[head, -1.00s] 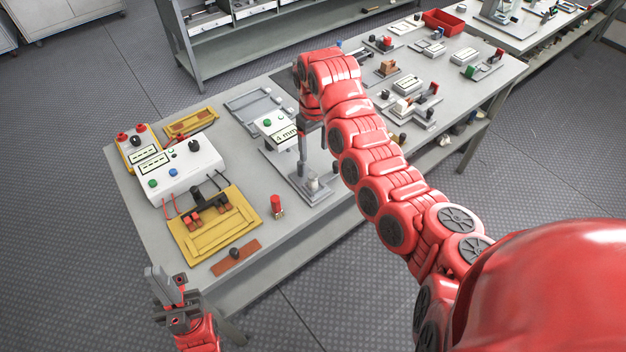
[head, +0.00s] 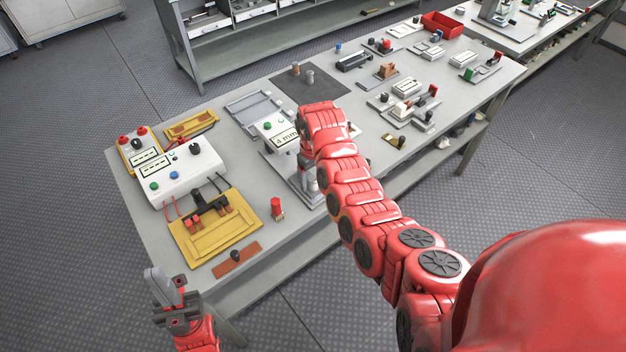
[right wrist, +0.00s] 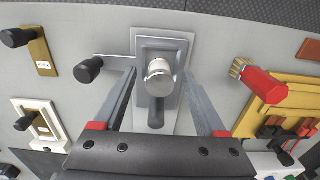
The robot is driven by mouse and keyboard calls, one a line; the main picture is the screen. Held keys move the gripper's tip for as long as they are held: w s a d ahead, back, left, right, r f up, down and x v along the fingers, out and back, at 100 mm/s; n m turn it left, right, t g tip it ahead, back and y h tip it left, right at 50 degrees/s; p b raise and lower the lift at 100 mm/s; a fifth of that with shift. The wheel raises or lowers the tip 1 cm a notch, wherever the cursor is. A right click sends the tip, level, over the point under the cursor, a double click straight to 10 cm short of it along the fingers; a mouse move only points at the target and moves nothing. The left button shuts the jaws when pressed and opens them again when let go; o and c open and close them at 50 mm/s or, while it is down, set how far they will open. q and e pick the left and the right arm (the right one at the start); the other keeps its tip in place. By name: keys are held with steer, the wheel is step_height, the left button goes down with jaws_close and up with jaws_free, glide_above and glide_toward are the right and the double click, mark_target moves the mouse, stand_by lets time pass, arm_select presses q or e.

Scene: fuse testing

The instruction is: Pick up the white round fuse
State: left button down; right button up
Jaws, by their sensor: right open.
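A round, pale silver-white cylinder, which looks like the white round fuse (right wrist: 159,76), stands upright on a grey stand (right wrist: 178,45) in the right wrist view. My right gripper (right wrist: 158,92) is open, with one finger on each side of this cylinder and gaps visible between. In the head view my right arm covers most of the stand, beside the white "4 mm" box (head: 275,130). My left gripper (head: 176,305) is off the table's near left corner, apart from everything; whether its jaws are open cannot be told.
A white meter box (head: 180,170) is further left. A dark mat (head: 322,88) holds two small cylinders. Several fixtures fill the table's right half.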

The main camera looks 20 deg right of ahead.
steer(key=shift+f, duration=0.2)
jaws_close()
stand_by(0.3)
steer(key=shift+r, duration=0.1)
